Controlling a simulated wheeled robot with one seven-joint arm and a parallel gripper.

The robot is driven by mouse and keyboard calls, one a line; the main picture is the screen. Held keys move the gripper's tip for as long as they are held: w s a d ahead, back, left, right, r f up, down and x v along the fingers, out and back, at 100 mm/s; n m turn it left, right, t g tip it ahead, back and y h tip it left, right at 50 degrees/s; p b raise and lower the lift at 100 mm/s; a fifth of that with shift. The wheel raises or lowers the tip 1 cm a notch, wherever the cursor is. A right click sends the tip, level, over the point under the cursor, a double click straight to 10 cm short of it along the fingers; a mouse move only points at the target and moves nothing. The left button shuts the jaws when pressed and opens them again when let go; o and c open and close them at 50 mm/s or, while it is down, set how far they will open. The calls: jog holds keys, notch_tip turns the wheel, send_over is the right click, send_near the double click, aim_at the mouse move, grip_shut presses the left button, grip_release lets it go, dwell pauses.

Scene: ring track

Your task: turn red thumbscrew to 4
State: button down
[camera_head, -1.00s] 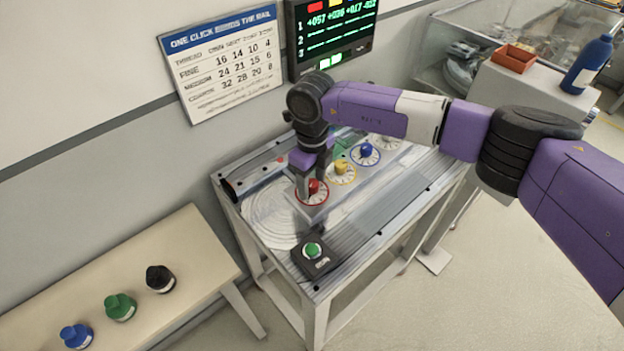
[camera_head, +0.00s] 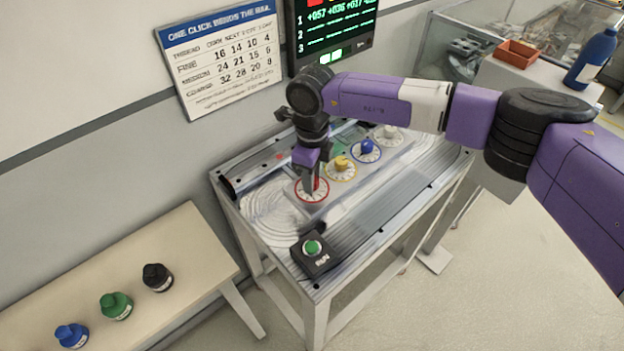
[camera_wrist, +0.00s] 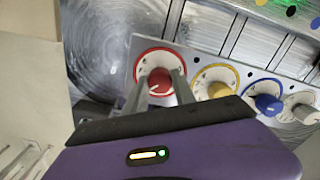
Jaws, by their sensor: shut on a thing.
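The red thumbscrew (camera_wrist: 159,83) sits in a white dial with a red rim, at the left end of a row of dials in the wrist view. A pale pointer line shows on its face; the dial numbers are too small to read. In the head view the red thumbscrew (camera_head: 316,184) is partly hidden by my gripper. My gripper (camera_head: 312,186) points down onto it from above. In the wrist view the two fingers of my gripper (camera_wrist: 158,90) stand on either side of the red knob, shut on it.
Yellow (camera_head: 341,164), blue (camera_head: 367,148) and white (camera_head: 389,132) knobs stand close beside in the same row. A black box with a green button (camera_head: 312,248) sits at the bench's front corner. Blue, green and black bottles (camera_head: 157,277) stand on the side table.

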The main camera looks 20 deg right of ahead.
jog(key=n+b, duration=0.2)
jog(key=n, duration=0.2)
jog(key=shift+f+n+b, duration=0.1)
jog(key=shift+n+b, duration=0.2)
jog(key=shift+b, duration=0.05)
jog(key=n+b, duration=0.2)
jog(key=n, duration=0.2)
jog(key=shift+n, duration=0.3)
jog(key=c, duration=1)
grip_release()
jog(key=shift+c, duration=0.2)
jog(key=shift+r, duration=0.2)
notch_tip(320, 180, up, 8)
jog(key=shift+f+b, duration=0.15)
jog(key=shift+b, duration=0.55)
